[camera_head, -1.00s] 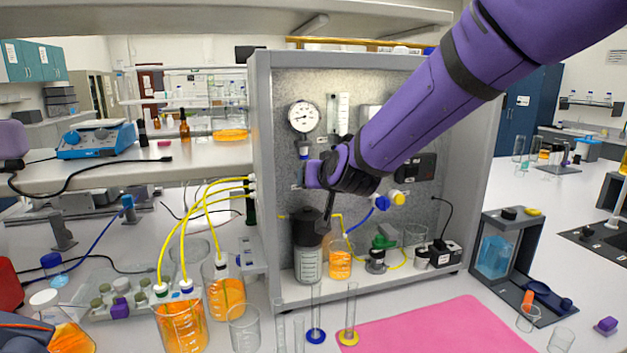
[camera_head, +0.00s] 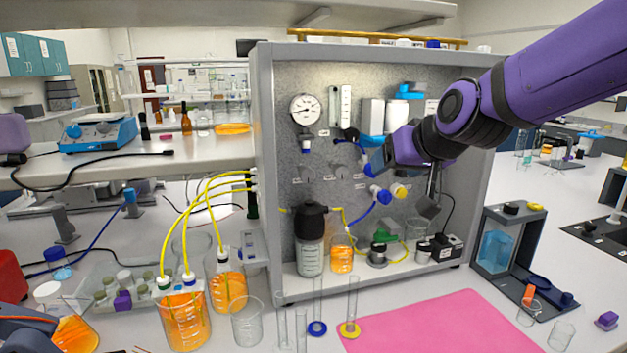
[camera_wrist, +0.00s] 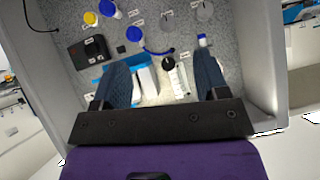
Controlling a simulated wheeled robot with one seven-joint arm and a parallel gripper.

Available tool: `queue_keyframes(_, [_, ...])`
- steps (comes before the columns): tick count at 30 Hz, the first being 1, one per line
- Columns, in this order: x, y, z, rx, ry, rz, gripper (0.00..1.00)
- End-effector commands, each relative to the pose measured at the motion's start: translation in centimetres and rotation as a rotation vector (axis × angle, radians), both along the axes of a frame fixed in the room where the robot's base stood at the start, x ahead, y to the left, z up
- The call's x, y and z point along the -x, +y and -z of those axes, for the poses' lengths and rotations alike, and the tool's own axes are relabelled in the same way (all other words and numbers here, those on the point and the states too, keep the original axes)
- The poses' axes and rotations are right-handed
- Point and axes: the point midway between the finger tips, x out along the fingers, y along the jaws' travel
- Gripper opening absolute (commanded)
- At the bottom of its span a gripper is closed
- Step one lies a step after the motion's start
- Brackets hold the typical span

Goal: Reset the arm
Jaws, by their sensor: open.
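My gripper (camera_head: 378,160) is in front of the upright grey panel of the rig (camera_head: 285,150), right of the panel's middle. In the wrist view my gripper (camera_wrist: 162,78) shows two dark blue fingers spread wide apart with nothing held between them. The panel appears upside down there, with white cylinders (camera_wrist: 146,82) and a flow tube (camera_wrist: 176,80) seen beyond the gap. In the head view the purple arm comes in from the upper right and hides part of the panel.
A round gauge (camera_head: 305,110) and blue and yellow valve knobs (camera_head: 399,191) are on the panel. A black-capped bottle (camera_head: 311,258) stands at its foot. Beakers of orange liquid (camera_head: 182,322) with yellow tubes stand left. A pink mat (camera_head: 455,325) lies bare in front.

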Motion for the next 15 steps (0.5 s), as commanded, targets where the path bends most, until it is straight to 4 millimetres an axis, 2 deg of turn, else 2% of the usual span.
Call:
queue_keyframes(1, [1.7, -1.7, -0.5, 0.010, 0.022, 0.010, 0.68])
queue_keyframes(6, [7.6, -6.2, -0.7, 0.057, 0.125, 0.040, 0.68])
queue_keyframes(15, [18.7, -12.8, 0.9, 0.154, 0.317, 0.140, 0.68])
